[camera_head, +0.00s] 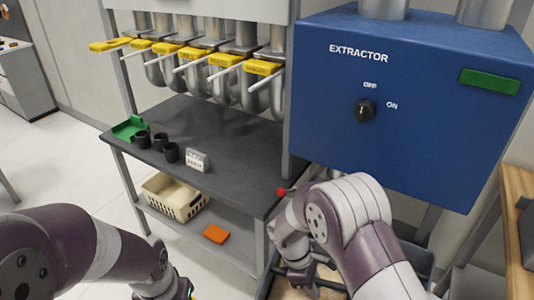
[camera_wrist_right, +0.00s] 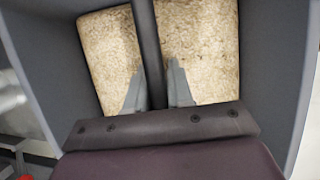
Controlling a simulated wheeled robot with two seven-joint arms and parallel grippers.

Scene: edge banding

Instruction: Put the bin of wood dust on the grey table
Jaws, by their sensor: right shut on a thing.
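The bin of wood dust (camera_head: 424,264) is at the bottom right of the head view, partly behind my right arm and cut by the frame edge. In the right wrist view its grey wall (camera_wrist_right: 272,70) surrounds pale wood dust (camera_wrist_right: 208,45), with a dark bar (camera_wrist_right: 146,35) across the middle. My right gripper (camera_head: 300,281) is inside the bin's opening, its fingers (camera_wrist_right: 158,80) on either side of the bar and shut on it. The grey table (camera_head: 235,142) is left of the bin. My left gripper (camera_head: 166,293) is at the bottom edge, its fingertips mostly cut off.
On the table stand a green tray (camera_head: 129,128), several black cups (camera_head: 171,153) and a white sign (camera_head: 196,160). A beige basket (camera_head: 175,196) and orange item (camera_head: 215,234) are on the lower shelf. The blue extractor (camera_head: 400,100) overhangs the bin. The table's right front is clear.

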